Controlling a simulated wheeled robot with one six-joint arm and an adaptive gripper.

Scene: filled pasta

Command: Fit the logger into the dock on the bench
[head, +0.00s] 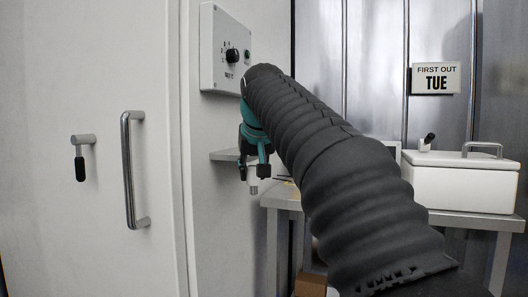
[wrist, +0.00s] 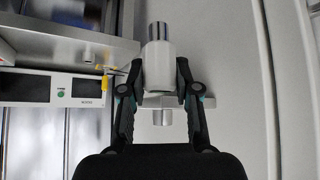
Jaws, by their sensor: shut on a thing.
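The logger appears to be the white cylinder with a grey metal end (wrist: 157,50) between my gripper's fingers. In the head view its grey tip (head: 253,188) points down below the fingers. My gripper (head: 256,170) is shut on it, in the air in front of the cabinet's side; its dark fingers also flank it in the wrist view (wrist: 159,72). The grey bench (head: 285,197) is to the right and behind in the head view. A white unit with dark panels and a green button (wrist: 61,94) shows at the wrist view's left. I cannot tell whether it is the dock.
A small shelf (head: 226,155) juts out behind my gripper, and a metal cylinder (wrist: 162,117) shows by it. A white cabinet door with a handle (head: 130,170) fills the left. A control box (head: 225,50) is above. A lidded white box (head: 465,185) stands on the bench.

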